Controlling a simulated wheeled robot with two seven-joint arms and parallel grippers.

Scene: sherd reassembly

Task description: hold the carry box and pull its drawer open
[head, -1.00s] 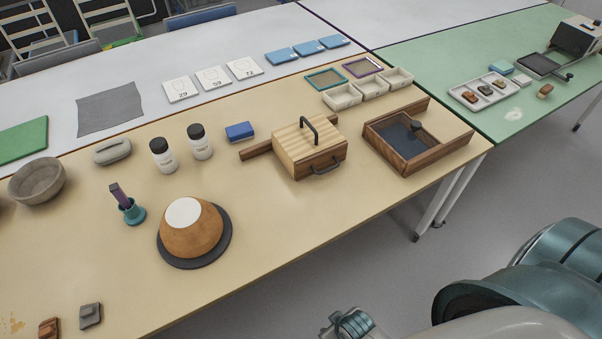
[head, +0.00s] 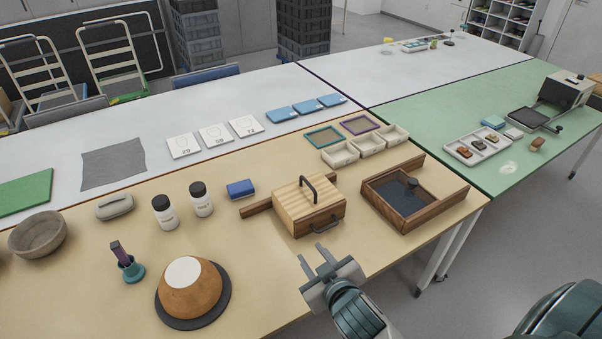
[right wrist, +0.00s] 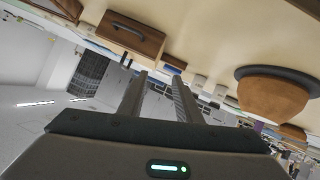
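The carry box (head: 300,205) is a light wooden box with a dark arched handle (head: 308,188) on top. Its drawer front, with a dark bar pull (head: 324,226), faces the near table edge and looks shut. In the right wrist view the box (right wrist: 130,36) is upside down at upper left, with its drawer pull (right wrist: 128,28). My right gripper (head: 318,262) is open and empty, just in front of the box near the table's front edge, apart from the pull. Its two fingers point toward the box side in the head view. My left gripper is not in view.
A wooden tray with a dark inset (head: 450,200) stands right of the box. A wooden bar (head: 256,209) lies at its left. A brown bowl (head: 190,290) upside down on a dark disc, two white jars (head: 164,212) and a blue block (head: 240,189) are further left. Table between bowl and box is clear.

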